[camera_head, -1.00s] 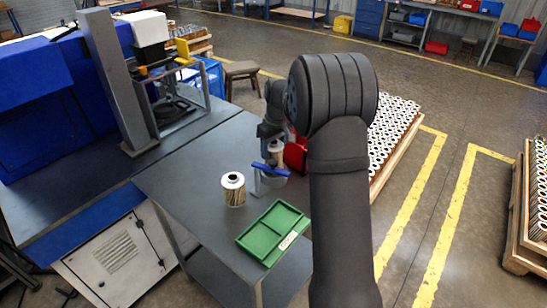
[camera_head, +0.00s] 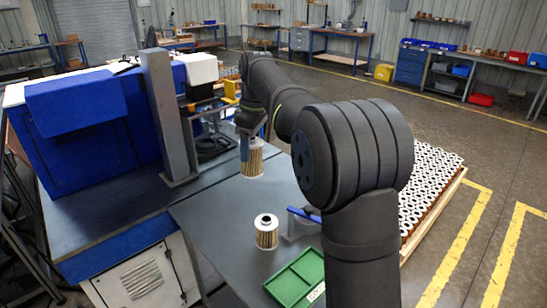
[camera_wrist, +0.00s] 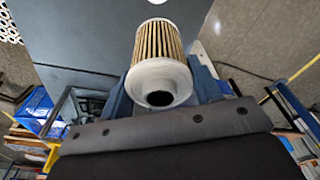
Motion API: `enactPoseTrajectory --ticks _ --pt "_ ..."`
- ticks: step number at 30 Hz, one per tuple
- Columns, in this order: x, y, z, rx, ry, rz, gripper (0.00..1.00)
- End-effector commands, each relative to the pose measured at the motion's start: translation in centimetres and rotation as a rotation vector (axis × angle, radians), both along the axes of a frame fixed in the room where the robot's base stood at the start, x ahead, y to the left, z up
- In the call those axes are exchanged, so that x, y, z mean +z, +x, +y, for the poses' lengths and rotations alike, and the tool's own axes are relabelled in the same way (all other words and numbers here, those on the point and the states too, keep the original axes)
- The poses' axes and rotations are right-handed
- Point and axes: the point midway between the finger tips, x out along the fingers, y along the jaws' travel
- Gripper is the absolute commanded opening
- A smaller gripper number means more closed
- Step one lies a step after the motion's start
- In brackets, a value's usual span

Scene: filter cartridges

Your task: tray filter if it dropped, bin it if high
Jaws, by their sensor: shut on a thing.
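My gripper (camera_head: 248,146) is shut on a pleated filter cartridge (camera_head: 253,161) with pale end caps, over the grey table (camera_head: 205,222) near the tall grey post. In the wrist view the held cartridge (camera_wrist: 158,42) sits between the blue jaws, its holed end cap towards me. Whether its far end touches the table I cannot tell. A second, similar cartridge (camera_head: 266,233) stands upright on the table, apart from my gripper. The green tray (camera_head: 283,274) lies at the table's near edge, partly behind my arm; its visible compartments look empty. The red bin is hidden now.
A grey fixture with a blue bar (camera_head: 304,213) stands right of the standing cartridge. The tall grey post (camera_head: 166,115) and blue machine (camera_head: 75,115) are at left. A pallet of cartridges (camera_head: 430,190) lies beyond my arm. Table left of the standing cartridge is clear.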

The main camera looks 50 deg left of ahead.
Motion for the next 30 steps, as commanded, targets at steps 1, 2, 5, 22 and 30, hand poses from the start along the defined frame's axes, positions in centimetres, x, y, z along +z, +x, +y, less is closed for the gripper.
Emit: enactPoseTrajectory --ticks 1,2,5,22,30 --pt "0.8 -0.9 0.2 0.031 0.004 -0.001 0.3" --pt "1.2 -1.4 0.2 0.049 0.003 -0.002 0.3" --pt "1.3 -2.6 -0.4 0.091 0.0 0.0 0.3" --pt "-9.3 0.6 -8.3 -0.121 -0.003 0.001 0.3" --pt "-16.2 2.5 -15.7 -0.391 -0.001 0.0 0.3"
